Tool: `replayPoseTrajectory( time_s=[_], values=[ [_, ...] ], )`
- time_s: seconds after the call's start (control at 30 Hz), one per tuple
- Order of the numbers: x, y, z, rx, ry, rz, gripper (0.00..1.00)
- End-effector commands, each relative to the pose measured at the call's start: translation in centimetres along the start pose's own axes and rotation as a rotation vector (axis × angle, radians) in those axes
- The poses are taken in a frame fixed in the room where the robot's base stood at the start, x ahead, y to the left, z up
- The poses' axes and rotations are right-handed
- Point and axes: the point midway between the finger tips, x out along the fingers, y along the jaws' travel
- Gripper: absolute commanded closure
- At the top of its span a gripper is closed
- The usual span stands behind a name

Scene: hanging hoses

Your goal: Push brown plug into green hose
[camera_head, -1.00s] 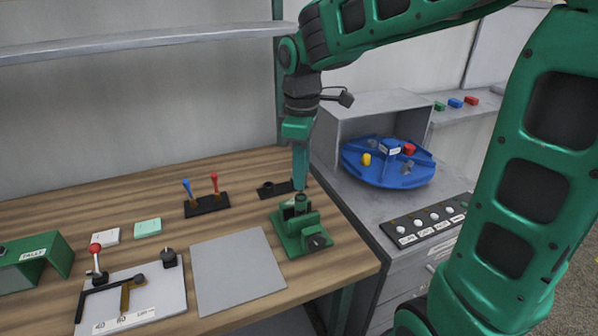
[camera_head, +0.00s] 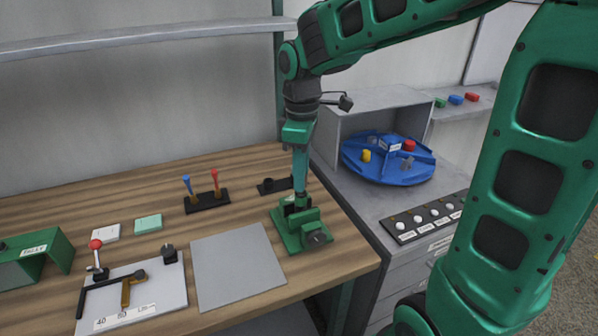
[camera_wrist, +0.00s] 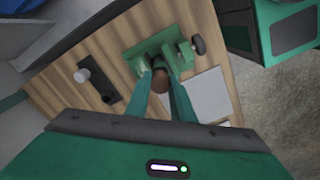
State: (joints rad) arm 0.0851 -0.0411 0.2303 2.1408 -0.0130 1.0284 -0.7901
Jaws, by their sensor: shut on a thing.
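My gripper (camera_head: 300,205) points down over a green clamp-like fixture (camera_head: 304,238) at the right front of the wooden bench. In the wrist view the fingers (camera_wrist: 162,88) are shut on a short brown plug (camera_wrist: 160,80). The plug lies right at the fixture (camera_wrist: 150,47), in line with a dark round part (camera_wrist: 158,62) in its jaws. That part may be the end of the green hose, but I cannot tell for sure. Whether the plug touches it or is inside it is not clear. In the head view the fingers hide the plug.
A black holder (camera_head: 272,186) stands just behind the fixture. A grey plate (camera_head: 238,268) lies to its left. A rack with a blue and a red tool (camera_head: 207,203) is farther left. A blue rotary tray (camera_head: 388,160) and a button panel (camera_head: 428,217) are right.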

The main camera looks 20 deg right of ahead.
Motion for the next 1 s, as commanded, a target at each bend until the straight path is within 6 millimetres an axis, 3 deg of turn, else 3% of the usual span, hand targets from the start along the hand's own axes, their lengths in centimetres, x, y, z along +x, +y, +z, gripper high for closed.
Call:
replayPoseTrajectory(
  time_s=[0.83,0.87,0.9,0.93,1.0],
  values=[
    [1.8,0.0,0.0,0.000,-0.001,-0.001,1.00],
    [1.8,0.0,0.0,0.000,0.000,0.000,0.74],
    [1.8,0.0,0.0,0.000,0.000,0.000,0.64],
    [1.8,0.0,0.0,0.000,0.000,0.000,0.57],
    [1.8,0.0,0.0,0.000,0.000,0.000,0.57]
  ],
)
